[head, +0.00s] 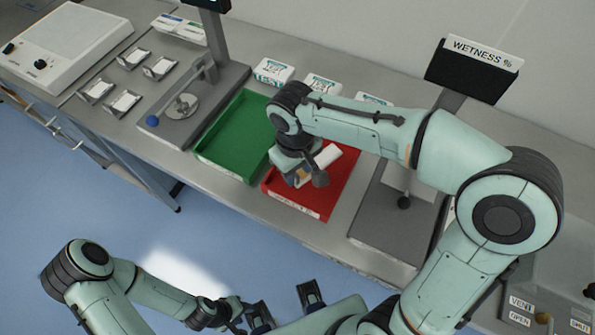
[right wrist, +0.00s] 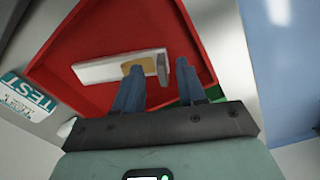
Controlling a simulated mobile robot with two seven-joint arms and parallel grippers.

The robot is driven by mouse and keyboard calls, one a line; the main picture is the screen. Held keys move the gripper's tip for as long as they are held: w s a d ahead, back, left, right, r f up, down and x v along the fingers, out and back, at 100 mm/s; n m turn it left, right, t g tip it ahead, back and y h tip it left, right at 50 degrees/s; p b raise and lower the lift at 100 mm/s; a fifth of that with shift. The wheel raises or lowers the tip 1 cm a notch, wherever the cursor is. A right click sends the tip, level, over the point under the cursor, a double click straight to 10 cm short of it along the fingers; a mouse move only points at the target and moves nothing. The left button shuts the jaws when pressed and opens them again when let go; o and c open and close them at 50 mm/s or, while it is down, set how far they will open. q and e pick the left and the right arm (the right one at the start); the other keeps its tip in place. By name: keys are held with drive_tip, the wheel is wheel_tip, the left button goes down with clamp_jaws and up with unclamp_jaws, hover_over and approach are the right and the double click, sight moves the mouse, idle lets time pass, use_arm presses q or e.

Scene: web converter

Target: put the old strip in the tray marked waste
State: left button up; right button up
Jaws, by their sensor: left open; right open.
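The strip (right wrist: 98,69) is a flat white piece with a tan patch and a grey end. It lies inside the red tray (right wrist: 75,30), and part of it shows in the head view (head: 328,156). The red tray also shows in the head view (head: 345,180), with a front label too small to read. My right gripper (right wrist: 158,70) is open over the tray, its fingertips near the strip's grey end; whether they touch it is unclear. My left gripper (head: 285,305) is open and empty, low in front of the bench.
A green tray (head: 235,135) stands left of the red one and looks empty. A grey device marked WETNESS % (head: 480,65) is to the right. Several TEST-labelled packs (head: 272,71) line the back. A weighing-like stand (head: 185,105) and small card holders (head: 123,103) are left.

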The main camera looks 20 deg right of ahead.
use_arm(q)
drive_tip(key=shift+w+r+p, duration=0.25)
drive_tip(key=shift+r+p, duration=0.1)
drive_tip(key=shift+r, duration=0.1)
drive_tip(key=shift+w+r+p, duration=0.2)
drive_tip(key=shift+r+p, duration=0.15)
drive_tip(key=shift+r, duration=0.1)
use_arm(e)
wheel_tip(320, 180, up, 10)
drive_tip(key=shift+a+f, duration=0.2)
drive_tip(key=shift+f, duration=0.05)
